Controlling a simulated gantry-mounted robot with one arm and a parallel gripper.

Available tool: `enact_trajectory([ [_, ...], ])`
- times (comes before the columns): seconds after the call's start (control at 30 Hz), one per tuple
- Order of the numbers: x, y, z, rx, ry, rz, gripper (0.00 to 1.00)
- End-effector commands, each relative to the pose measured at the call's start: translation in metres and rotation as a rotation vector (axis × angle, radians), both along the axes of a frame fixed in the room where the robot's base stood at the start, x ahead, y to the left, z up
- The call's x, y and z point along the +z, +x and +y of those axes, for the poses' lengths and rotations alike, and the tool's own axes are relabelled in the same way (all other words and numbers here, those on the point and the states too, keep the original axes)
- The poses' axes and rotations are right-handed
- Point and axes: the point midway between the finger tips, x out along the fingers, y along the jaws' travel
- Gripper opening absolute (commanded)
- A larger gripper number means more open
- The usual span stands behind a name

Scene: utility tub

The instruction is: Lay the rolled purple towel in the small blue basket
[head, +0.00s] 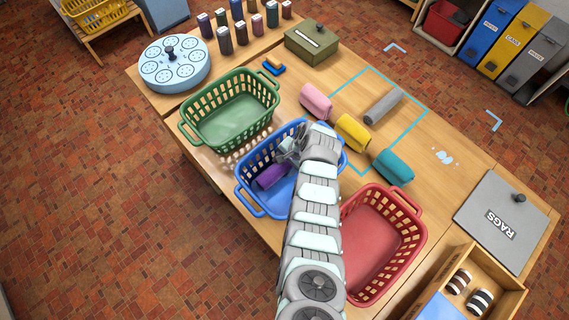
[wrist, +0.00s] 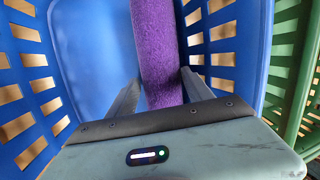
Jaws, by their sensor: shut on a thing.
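The rolled purple towel (head: 271,176) is inside the blue basket (head: 262,208), near its left wall in the head view. My gripper (head: 288,158) reaches down into the basket from the right and is shut on one end of the towel. In the wrist view the purple towel (wrist: 158,50) lies between the two fingers of my gripper (wrist: 163,85), with the blue basket (wrist: 90,40) floor and slotted walls around it. I cannot tell whether the towel touches the basket floor. My arm hides part of the basket's right side.
A green basket (head: 231,122) stands behind left, and a red basket (head: 370,240) at the right. Pink (head: 316,102), yellow (head: 352,132), teal (head: 393,167) and grey (head: 384,106) rolls lie on the table behind. A rags bin lid (head: 500,222) is far right.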

Motion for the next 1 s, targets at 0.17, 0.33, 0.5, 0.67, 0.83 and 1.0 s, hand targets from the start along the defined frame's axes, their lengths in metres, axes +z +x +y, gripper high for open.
enact_trajectory([
  [0.17, 0.0, 0.001, 0.0, 0.001, 0.0, -0.002, 0.03],
  [0.33, -0.003, 0.001, 0.0, 0.001, 0.0, -0.002, 0.03],
  [0.5, -0.003, 0.0, 0.0, 0.001, 0.0, -0.002, 0.69],
  [0.67, -0.003, 0.0, 0.0, 0.001, 0.001, -0.001, 0.69],
  [0.83, 0.001, 0.0, 0.0, 0.001, 0.0, -0.002, 0.69],
  [1.0, 0.012, 0.001, -0.004, 0.0, 0.001, -0.005, 0.69],
])
